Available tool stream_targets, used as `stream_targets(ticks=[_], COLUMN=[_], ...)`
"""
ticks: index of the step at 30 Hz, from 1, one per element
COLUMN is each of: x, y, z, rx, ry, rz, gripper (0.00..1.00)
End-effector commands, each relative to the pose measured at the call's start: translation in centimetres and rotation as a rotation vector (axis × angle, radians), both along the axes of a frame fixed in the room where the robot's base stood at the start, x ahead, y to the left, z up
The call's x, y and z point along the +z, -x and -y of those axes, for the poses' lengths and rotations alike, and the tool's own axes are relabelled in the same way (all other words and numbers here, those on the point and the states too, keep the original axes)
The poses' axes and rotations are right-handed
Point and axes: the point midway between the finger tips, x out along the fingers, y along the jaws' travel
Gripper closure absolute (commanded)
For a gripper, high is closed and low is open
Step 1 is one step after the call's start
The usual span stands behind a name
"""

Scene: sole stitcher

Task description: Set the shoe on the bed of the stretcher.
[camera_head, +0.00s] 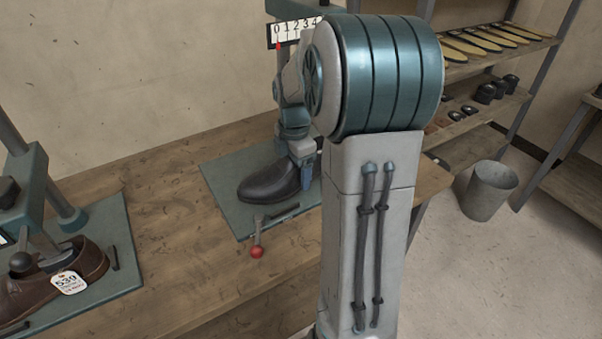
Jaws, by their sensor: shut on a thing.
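A black shoe (268,183) is over the green bed plate (226,172) of the machine with a number scale (294,31), its toe pointing left. I take this machine for the stretcher; most of its upright is hidden behind my arm. My gripper (304,172) is shut on the black shoe at its rear, opening end. The shoe looks low and level, close to the plate; whether its sole touches the plate I cannot tell. Its heel is partly hidden by my gripper and arm.
A lever with a red knob (257,251) sticks out at the plate's front edge. Bare wooden bench (175,235) lies between. Shelves (478,110) and a grey bin (488,192) stand at right.

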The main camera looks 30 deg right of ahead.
Motion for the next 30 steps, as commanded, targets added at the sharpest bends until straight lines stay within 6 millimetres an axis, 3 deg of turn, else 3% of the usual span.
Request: stream_targets(ticks=[4,15,30], x=[-0.3,-3.0,-3.3], y=[-1.5,-1.3,-1.3], z=[-0.1,-0.1,-0.1], rx=[0.003,0.001,0.001], ry=[0.0,0.0,0.001], rz=[0.0,0.001,0.001], gripper=[0.57,0.57,0.57])
